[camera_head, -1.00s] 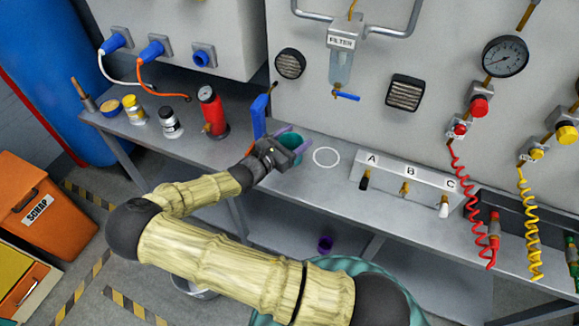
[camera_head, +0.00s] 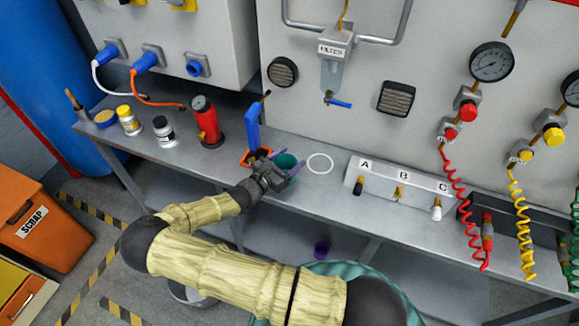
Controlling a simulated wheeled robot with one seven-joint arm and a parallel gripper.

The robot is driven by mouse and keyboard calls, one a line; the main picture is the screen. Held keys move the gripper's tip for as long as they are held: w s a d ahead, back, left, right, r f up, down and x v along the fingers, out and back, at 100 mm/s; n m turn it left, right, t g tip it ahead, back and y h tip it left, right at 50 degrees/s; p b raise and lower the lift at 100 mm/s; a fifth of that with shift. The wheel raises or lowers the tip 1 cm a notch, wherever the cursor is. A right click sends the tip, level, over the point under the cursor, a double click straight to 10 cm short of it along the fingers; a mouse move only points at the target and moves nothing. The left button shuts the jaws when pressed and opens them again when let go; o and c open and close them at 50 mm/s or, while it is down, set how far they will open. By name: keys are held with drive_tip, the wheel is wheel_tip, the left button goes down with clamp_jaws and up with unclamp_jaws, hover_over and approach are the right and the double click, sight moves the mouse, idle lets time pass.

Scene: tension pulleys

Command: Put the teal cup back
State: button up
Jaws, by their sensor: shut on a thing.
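The teal cup (camera_head: 287,160) is at the back of the grey bench, to the left of a white ring (camera_head: 320,163) marked on the bench top. My gripper (camera_head: 284,169) is shut on the cup from the front left, with its purple-tinted fingers at the cup's sides. The fingers and gripper body hide part of the cup. I cannot tell whether the cup's base touches the bench. The white ring is empty.
A blue lever (camera_head: 253,125) with an orange base stands just behind my gripper. A red cylinder (camera_head: 207,123) is further left. The A-B-C valve block (camera_head: 398,187) lies right of the ring.

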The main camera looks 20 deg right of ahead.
sight(292, 164)
drive_tip(key=shift+f, duration=0.1)
drive_tip(key=shift+f, duration=1.75)
drive_tip(key=shift+f, duration=0.15)
drive_tip(key=o, duration=1.1)
drive_tip(key=shift+c, duration=0.2)
